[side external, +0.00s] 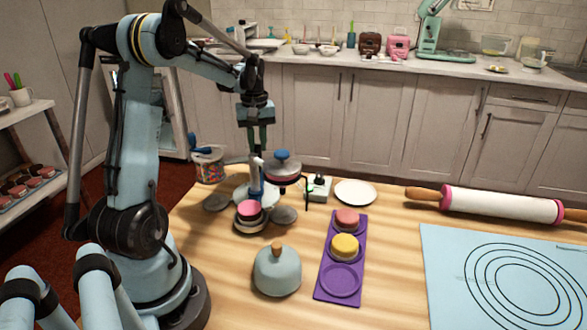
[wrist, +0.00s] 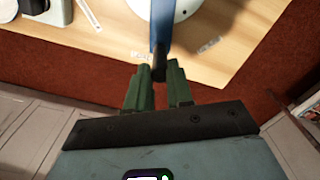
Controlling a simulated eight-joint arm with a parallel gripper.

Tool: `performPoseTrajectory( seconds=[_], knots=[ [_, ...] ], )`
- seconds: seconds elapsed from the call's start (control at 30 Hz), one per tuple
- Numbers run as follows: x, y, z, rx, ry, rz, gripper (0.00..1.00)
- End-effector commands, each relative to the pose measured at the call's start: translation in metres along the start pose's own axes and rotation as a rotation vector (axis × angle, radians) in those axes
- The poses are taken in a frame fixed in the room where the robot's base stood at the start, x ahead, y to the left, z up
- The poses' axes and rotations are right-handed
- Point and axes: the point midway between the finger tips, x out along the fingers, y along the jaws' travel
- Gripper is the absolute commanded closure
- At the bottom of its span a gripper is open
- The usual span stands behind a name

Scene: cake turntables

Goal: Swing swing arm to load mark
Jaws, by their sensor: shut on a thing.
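In the wrist view, my gripper (wrist: 159,85) has its green fingers on either side of the black end of a blue bar (wrist: 160,28), which appears to be the swing arm; it is shut on that end. In the side view, my gripper (side external: 256,148) points down behind the turntable stand. A blue post (side external: 255,180) stands there, and a grey disc with a blue knob (side external: 282,157) is held out to its right. Small white labels lie on the wood, one right of the bar (wrist: 208,45) and one left of it (wrist: 142,57); their print is too small to read.
A pink cake (side external: 249,210) sits low on the stand. A purple tray (side external: 325,291) with red and yellow cakes, a teal domed object (side external: 277,274) and a white plate (side external: 355,192) stand nearby. A rolling pin (side external: 500,204) and blue mat (side external: 445,270) lie right.

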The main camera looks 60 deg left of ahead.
Motion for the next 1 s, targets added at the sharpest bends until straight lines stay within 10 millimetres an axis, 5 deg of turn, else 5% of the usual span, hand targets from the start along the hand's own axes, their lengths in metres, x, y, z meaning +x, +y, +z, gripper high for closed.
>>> performPoseTrajectory(
  seconds=[0.93, 0.97, 1.0],
  knots=[
    [0.000, 0.021, 0.009, 0.001, -0.004, -0.001, 0.99],
    [0.000, 0.021, 0.009, 0.001, -0.004, -0.001, 0.75],
    [0.000, 0.021, 0.009, 0.001, -0.004, -0.001, 0.69]
  ],
)
